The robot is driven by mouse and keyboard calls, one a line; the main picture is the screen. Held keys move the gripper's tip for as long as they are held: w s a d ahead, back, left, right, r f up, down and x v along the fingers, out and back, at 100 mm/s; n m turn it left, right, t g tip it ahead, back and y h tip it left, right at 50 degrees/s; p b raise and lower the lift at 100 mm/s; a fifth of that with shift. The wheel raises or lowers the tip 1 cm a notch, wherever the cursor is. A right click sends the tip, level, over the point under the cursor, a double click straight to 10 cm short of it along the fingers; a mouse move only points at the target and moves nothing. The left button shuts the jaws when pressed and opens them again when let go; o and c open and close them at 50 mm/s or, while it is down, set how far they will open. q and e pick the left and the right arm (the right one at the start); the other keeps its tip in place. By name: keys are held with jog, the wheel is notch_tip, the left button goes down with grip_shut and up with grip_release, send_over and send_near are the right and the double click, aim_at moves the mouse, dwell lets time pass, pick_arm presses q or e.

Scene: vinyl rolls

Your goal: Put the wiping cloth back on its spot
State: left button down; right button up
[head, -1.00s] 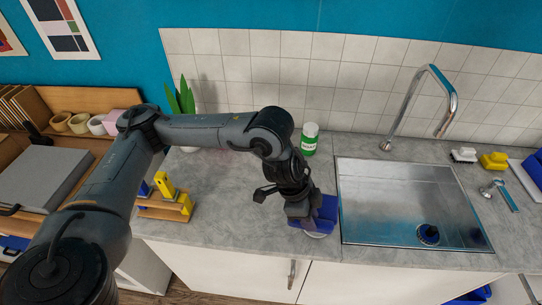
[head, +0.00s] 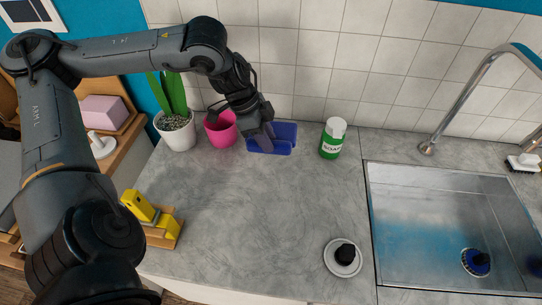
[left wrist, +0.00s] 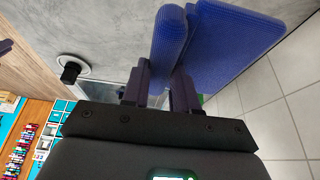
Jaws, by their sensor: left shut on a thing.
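The blue wiping cloth (head: 284,137) is at the back of the grey counter by the tiled wall, between a pink pot and a green bottle. My left gripper (head: 264,135) is over it and shut on it. In the left wrist view the cloth (left wrist: 235,45) shows as two thick blue parts beyond and between the fingers (left wrist: 162,88). I cannot tell whether its lower edge touches the counter. The gripper hides part of the cloth in the head view. My right gripper is not in view.
The pink pot (head: 221,129) and a potted plant (head: 176,133) stand left of the cloth; the green bottle (head: 331,140) stands right. A white disc with a black knob (head: 343,257) lies near the sink (head: 440,225). A yellow-and-wood holder (head: 160,225) is front left. The middle counter is clear.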

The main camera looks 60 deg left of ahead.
pick_arm(q)
notch_tip(320, 180, down, 9)
jog(key=shift+a+f+p, duration=0.1)
jog(key=shift+p, duration=0.4)
jog(key=shift+f, duration=0.2)
jog(key=shift+f, duration=0.15)
jog(key=c, duration=0.9)
grip_release()
jog(key=shift+o, duration=0.2)
